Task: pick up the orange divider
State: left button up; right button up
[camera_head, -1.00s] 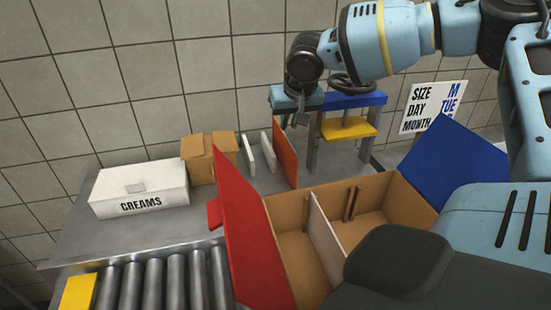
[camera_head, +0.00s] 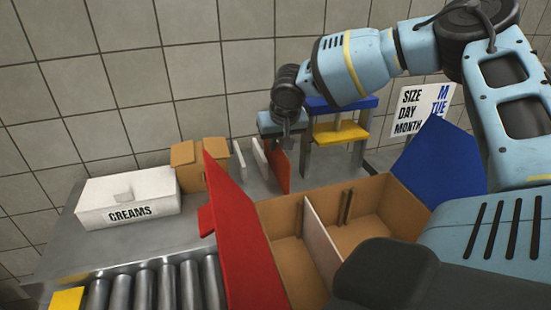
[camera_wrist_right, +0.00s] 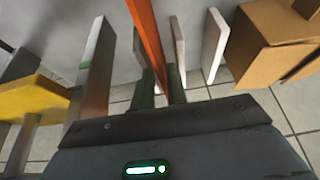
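The orange divider (camera_head: 279,166) stands upright at the back of the metal table. Two white dividers (camera_head: 261,158) stand to its left. My right gripper (camera_head: 287,143) is down at the divider's upper edge. In the right wrist view the orange divider (camera_wrist_right: 146,32) runs down between my two fingers (camera_wrist_right: 160,88), which sit on either side of it. I cannot tell whether both fingers press on it. My left gripper is not in view.
A blue and yellow stand (camera_head: 342,104) is just right of the divider. Brown boxes (camera_head: 187,167) and a white CREAMS box (camera_head: 128,203) stand left. An open cardboard box (camera_head: 270,211) with red and blue flaps is in front. Rollers (camera_head: 145,288) lie front left.

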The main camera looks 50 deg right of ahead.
jog(key=shift+x, duration=1.75)
jog(key=shift+w, duration=0.2)
jog(key=shift+c, duration=0.3)
grip_shut()
jog(key=shift+r, duration=0.15)
notch_tip(320, 180, up, 18)
